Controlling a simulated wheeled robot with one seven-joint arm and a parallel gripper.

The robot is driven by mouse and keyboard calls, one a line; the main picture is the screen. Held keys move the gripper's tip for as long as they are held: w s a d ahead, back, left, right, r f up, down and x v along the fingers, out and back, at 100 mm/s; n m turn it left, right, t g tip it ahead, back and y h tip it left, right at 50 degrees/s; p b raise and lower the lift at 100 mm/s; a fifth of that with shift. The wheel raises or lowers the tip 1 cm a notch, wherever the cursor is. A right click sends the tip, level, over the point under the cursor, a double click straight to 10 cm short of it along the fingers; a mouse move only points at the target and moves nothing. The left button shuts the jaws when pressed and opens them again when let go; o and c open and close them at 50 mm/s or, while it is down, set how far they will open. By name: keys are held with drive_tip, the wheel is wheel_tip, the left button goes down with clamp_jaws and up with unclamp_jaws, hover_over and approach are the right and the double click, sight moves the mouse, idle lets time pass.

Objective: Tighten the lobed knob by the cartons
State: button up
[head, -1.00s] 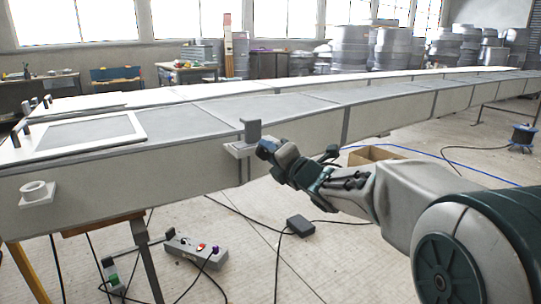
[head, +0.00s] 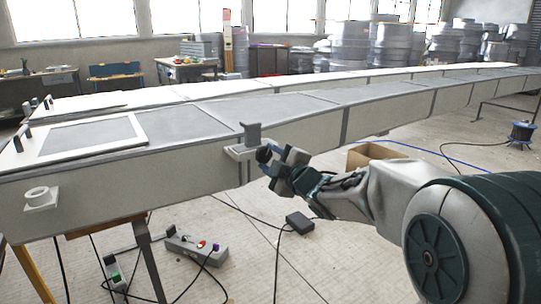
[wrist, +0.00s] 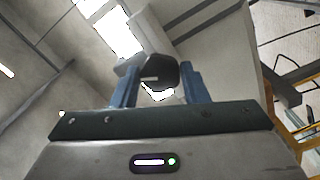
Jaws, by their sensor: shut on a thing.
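The lobed knob (head: 263,154) is dark and sits at the right side of a pale bracket on the long mould's near side wall. In the wrist view the dark knob (wrist: 160,70) lies between my two blue fingers, with a light mark on its face. My gripper (head: 272,157) reaches it from the right and is shut on it; it also shows in the wrist view (wrist: 160,84). The fingers partly hide the knob in the head view. An open brown carton (head: 360,160) stands on the floor behind my arm.
The bracket (head: 238,152) carries a grey upright plate (head: 252,133). The long mould (head: 120,180) fills the left and middle. A power strip (head: 195,248), a black box (head: 299,222) and cables lie on the floor below. A cable reel (head: 522,132) stands far right.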

drive_tip(key=m+p, duration=0.2)
drive_tip(key=m, duration=0.2)
drive_tip(key=shift+m, duration=0.3)
drive_tip(key=m+p, duration=0.2)
drive_tip(key=m, duration=0.1)
drive_tip(key=shift+s+a+f+m, duration=0.1)
drive_tip(key=shift+m, duration=0.3)
drive_tip(key=m+p, duration=0.2)
drive_tip(key=m, duration=0.2)
drive_tip(key=shift+a, duration=0.1)
drive_tip(key=m+p, duration=0.2)
drive_tip(key=m, duration=0.2)
drive_tip(key=shift+s, duration=0.1)
drive_tip(key=m+p, duration=0.5)
drive_tip(key=m, duration=0.2)
drive_tip(key=shift+a, duration=0.15)
drive_tip(key=m+p, duration=0.2)
drive_tip(key=m, duration=0.1)
drive_tip(key=shift+s+m+p, duration=0.1)
drive_tip(key=shift+m+p, duration=0.25)
drive_tip(key=shift+m, duration=0.05)
drive_tip(key=shift+m+p, duration=0.95)
drive_tip(key=shift+m, duration=0.45)
